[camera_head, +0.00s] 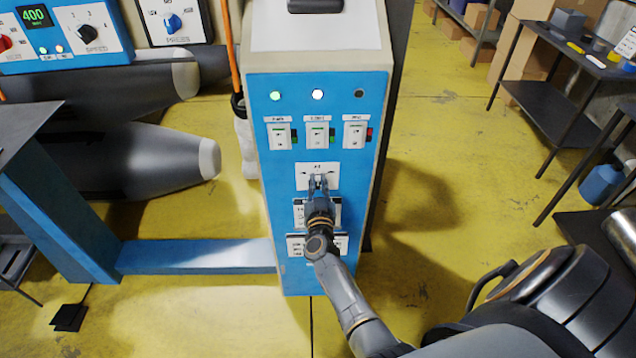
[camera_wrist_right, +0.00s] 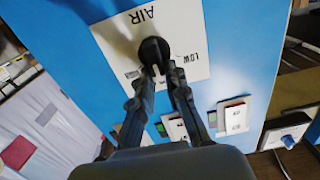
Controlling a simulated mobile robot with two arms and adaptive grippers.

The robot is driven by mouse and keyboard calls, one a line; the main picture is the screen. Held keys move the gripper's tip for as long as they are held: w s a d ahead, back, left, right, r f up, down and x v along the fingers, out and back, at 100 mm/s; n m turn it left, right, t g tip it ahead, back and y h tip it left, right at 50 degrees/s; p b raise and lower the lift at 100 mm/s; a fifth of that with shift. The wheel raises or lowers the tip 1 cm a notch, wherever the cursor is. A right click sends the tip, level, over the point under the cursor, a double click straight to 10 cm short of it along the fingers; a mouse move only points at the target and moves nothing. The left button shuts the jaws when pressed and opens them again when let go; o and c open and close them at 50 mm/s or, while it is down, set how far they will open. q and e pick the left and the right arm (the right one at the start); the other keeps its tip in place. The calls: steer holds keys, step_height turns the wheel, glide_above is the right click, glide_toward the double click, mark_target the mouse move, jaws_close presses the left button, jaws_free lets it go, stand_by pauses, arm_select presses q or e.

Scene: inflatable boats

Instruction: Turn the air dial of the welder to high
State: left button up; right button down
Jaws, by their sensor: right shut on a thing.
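The welder's blue front panel (camera_head: 328,100) faces me in the middle of the head view. The air dial (camera_wrist_right: 153,49) is a round black knob on a white plate (camera_head: 305,170) marked AIR. The word LOW shows beside the knob in the right wrist view. My right gripper (camera_head: 318,183) reaches the panel from below, and its fingertips (camera_wrist_right: 163,70) are shut on the air dial. The fingers hide most of the dial in the head view, and I cannot read its pointer. My left gripper is not in view.
Three switches (camera_head: 318,133) and a row of lamps (camera_head: 317,94) are above the dial. A blue beam (camera_head: 195,256) runs left from the cabinet. Grey inflatable tubes (camera_head: 140,160) lie at left. Open yellow floor (camera_head: 450,150) and a dark workbench (camera_head: 560,110) are at right.

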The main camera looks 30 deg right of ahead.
steer(key=shift+s+d+m, duration=0.1)
steer(key=shift+d+m, duration=0.1)
steer(key=shift+m, duration=1)
steer(key=shift+s+d+f+m+b, duration=0.1)
steer(key=shift+d+f+m+b, duration=0.2)
steer(key=shift+m, duration=1.25)
steer(key=shift+s+d+f+m+b, duration=0.15)
steer(key=shift+m+b, duration=0.3)
steer(key=shift+m, duration=1.05)
steer(key=shift+s+d+f+m+b, duration=0.1)
steer(key=shift+m+b, duration=0.25)
steer(key=shift+m, duration=1.2)
steer(key=c, duration=1.3)
jaws_free()
steer(key=shift+c, duration=0.2)
